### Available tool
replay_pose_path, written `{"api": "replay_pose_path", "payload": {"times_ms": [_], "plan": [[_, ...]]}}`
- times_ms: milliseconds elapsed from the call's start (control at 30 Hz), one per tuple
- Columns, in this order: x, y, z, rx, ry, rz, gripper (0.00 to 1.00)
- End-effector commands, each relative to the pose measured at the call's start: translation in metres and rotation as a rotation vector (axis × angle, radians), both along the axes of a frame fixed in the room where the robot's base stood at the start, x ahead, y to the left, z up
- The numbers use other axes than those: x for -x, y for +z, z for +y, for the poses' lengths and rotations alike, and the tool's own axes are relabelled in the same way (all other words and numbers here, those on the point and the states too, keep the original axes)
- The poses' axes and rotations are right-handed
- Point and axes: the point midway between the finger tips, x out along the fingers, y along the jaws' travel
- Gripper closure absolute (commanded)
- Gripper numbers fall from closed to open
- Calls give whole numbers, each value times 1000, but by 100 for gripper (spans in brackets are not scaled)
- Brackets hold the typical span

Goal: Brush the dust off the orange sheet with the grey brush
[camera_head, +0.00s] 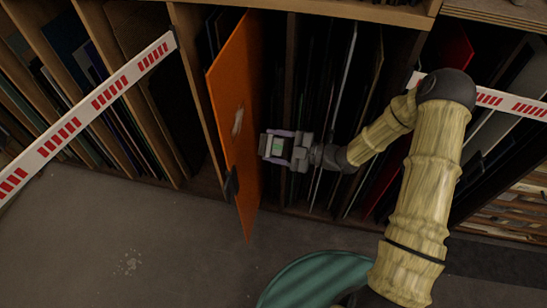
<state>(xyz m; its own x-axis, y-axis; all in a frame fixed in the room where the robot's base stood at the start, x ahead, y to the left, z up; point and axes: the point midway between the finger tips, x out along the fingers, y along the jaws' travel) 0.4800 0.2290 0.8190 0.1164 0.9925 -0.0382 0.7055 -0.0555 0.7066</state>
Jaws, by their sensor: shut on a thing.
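The orange sheet (236,75) stands on edge and juts out from the rack, its broad face turned toward my arm. A pale grey dust patch (238,122) lies on that face, near its middle. My gripper (264,146) is just right of the sheet, below and right of the patch. It is shut on the grey brush, which is largely hidden by the jaws and hard to make out. I cannot tell whether the brush touches the sheet. A dark clip-like piece (231,185) sits at the sheet's lower front edge.
A wooden rack (205,105) with upright sheets in its slots stands on both sides. Red-and-white barrier strips cross at left (85,115) and right (510,102). A round green top (315,280) is in front. Floor at lower left is open, with a pale speckled spot (128,264).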

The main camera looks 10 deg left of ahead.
Motion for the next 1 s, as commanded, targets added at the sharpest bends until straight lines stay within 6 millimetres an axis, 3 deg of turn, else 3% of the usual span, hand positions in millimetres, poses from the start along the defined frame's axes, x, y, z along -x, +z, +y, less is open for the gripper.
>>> {"api": "replay_pose_path", "payload": {"times_ms": [167,567,1000], "plan": [[9,1,2,-40,40,-4,59],[9,2,5,-40,40,-3,59],[7,2,42,-39,40,-4,59]]}}
